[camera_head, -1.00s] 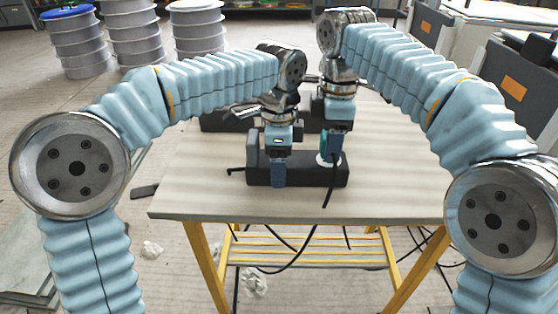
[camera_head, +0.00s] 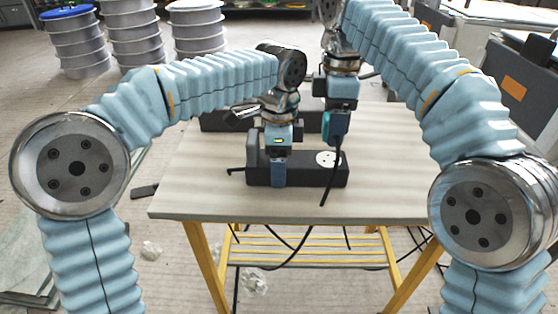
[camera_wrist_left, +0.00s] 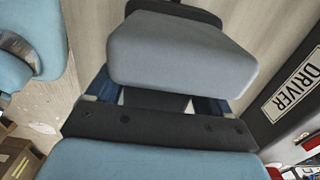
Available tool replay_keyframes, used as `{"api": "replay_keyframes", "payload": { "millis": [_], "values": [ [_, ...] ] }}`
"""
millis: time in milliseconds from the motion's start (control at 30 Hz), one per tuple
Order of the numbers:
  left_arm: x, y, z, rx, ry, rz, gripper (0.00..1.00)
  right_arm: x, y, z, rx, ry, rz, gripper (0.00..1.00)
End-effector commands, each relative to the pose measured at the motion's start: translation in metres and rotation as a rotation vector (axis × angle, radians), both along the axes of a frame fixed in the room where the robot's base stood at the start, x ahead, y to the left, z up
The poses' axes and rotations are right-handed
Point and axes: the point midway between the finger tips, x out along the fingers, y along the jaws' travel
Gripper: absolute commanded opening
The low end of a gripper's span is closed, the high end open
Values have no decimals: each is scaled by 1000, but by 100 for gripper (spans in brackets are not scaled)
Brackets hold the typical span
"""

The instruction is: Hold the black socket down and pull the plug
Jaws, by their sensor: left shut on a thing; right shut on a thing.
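The black socket (camera_head: 311,174) is a long dark block on the table. Its round white face (camera_head: 326,158) shows uncovered on top, towards the right end. My left gripper (camera_head: 279,174) is shut across the socket's left part, fingers pointing down. My right gripper (camera_head: 340,128) is shut on the teal plug (camera_head: 327,123), above the white face and apart from it. A black cable (camera_head: 331,180) hangs from the plug past the socket's front. The right fingers partly hide the plug. In the left wrist view, my left fingers (camera_wrist_left: 160,103) straddle a dark part.
The pale table (camera_head: 400,190) stands on yellow legs, clear at its right and front left. A dark box (camera_head: 217,121) lies behind the socket. A DRIVER label (camera_wrist_left: 292,90) shows in the left wrist view. Cable spools (camera_head: 135,40) stand on the floor at back left.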

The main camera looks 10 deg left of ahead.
Motion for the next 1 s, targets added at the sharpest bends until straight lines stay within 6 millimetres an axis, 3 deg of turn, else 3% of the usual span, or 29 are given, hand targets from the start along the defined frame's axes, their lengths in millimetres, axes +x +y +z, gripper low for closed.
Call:
{"api": "replay_keyframes", "payload": {
  "millis": [700, 733, 833, 1000],
  "values": [
    [0, 0, 1, -1, -1, 0, 29, -1, 0, 8, 1, 0, 0, 2],
    [0, 0, 1, -1, -1, 0, 86, -1, 0, 8, 1, 0, 0, 2],
    [0, 0, 0, -1, -1, 0, 100, -1, 0, 8, 1, 0, 0, 2],
    [0, 0, 0, 0, 0, 0, 100, -1, 0, 8, 1, 0, 0, 2]
  ]
}}
